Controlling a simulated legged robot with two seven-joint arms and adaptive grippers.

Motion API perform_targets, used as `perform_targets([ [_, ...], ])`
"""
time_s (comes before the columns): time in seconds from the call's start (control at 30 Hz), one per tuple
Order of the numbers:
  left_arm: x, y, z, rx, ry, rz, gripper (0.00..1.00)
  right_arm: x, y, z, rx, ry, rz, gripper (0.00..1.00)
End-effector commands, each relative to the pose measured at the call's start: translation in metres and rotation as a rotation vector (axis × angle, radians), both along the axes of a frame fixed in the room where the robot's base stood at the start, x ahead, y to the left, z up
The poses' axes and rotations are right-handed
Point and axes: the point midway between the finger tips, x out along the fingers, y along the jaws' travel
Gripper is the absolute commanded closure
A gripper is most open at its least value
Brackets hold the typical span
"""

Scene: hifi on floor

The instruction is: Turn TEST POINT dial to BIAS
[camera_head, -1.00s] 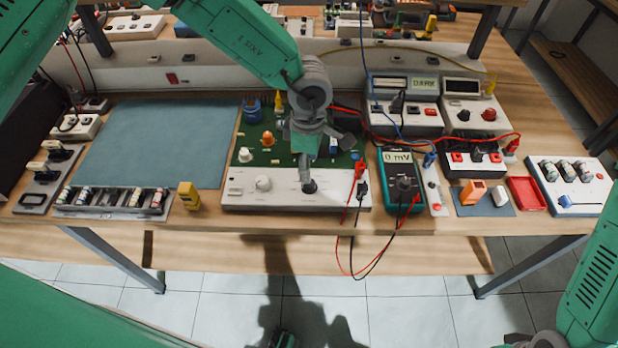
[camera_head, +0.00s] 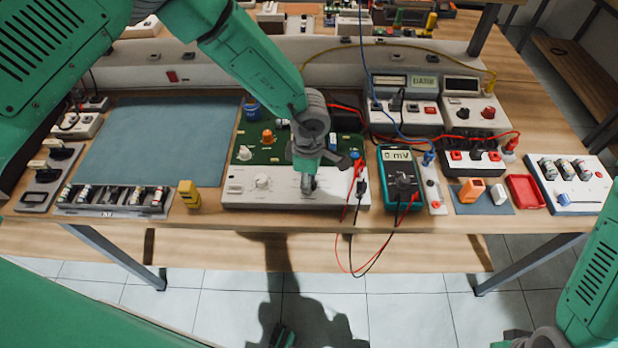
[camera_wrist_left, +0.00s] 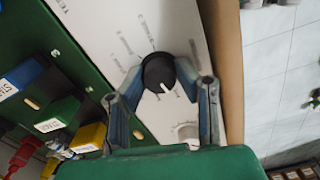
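The black dial (camera_wrist_left: 158,72) with a white pointer line sits on the white front panel (camera_head: 237,196) of the green-topped test unit (camera_head: 258,155). In the left wrist view its pointer faces down and slightly right. The printed labels around it are too blurred to read. My left gripper (camera_head: 308,187) is over this dial and hides it in the head view. In the left wrist view its two blue-grey fingers (camera_wrist_left: 162,84) are apart, one on each side of the dial. I cannot tell whether they touch it.
A white knob (camera_wrist_left: 187,132) is on the same panel, close to the right finger. A teal multimeter (camera_head: 402,180) with red and black leads stands right of the unit. A yellow block (camera_head: 189,194) stands to its left. A blue mat (camera_head: 158,145) is clear.

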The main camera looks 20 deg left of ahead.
Motion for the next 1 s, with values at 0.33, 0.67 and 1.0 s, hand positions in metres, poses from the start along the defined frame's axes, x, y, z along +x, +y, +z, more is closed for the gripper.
perform_targets([
  [0.33, 0.0022, 0.0001, 0.0014, -0.001, -0.003, -0.059, 1.00, 0.0001, 0.0000, 0.0008, 0.000, 0.000, 0.000, 0.60],
  [0.67, 0.0026, -0.0001, 0.0016, -0.003, -0.005, -0.290, 1.00, 0.0001, 0.0000, 0.0026, 0.000, 0.000, 0.000, 0.60],
  [1.0, 0.0032, -0.0002, 0.0023, -0.003, -0.007, -0.542, 1.00, 0.0000, 0.0000, 0.0033, 0.000, 0.000, 0.000, 0.60],
])
